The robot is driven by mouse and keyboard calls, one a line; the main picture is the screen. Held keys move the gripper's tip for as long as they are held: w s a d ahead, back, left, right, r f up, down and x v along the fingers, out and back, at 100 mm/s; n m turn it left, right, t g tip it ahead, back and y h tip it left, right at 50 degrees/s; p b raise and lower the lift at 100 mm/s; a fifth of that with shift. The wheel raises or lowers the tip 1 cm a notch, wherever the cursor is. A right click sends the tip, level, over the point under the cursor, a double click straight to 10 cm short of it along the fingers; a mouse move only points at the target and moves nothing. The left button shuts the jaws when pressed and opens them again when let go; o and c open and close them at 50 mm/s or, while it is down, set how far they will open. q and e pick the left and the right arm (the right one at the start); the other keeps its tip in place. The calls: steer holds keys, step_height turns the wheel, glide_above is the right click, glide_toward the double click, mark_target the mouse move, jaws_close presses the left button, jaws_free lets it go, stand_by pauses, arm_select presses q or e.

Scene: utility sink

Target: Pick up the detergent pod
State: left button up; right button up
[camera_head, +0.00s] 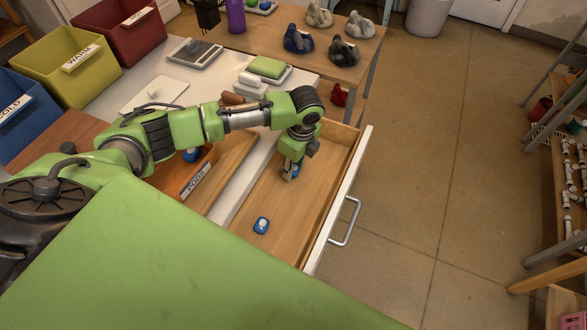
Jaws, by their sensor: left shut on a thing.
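My left gripper (290,174) reaches down into the open wooden drawer (322,205) near its far end. It is shut on a small blue detergent pod (297,169), which is mostly hidden by the fingers. A second blue and white pod (261,225) lies on the drawer floor nearer to me, apart from the gripper. Another blue item (192,154) shows in a labelled orange-brown box (197,173) to the left, partly behind my arm. My right gripper is not in view.
The drawer front with its metal handle (347,222) stands out over open floor. Red, yellow and blue bins (66,66) stand at the left. A scale (195,54), a green sponge (267,67) and a white board (154,94) lie on the counter beyond my arm.

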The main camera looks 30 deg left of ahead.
arm_select(q)
steer(key=s+d+r, duration=0.9)
steer(key=s+r, duration=0.1)
steer(key=r, duration=0.2)
steer(key=shift+d+b, duration=0.4)
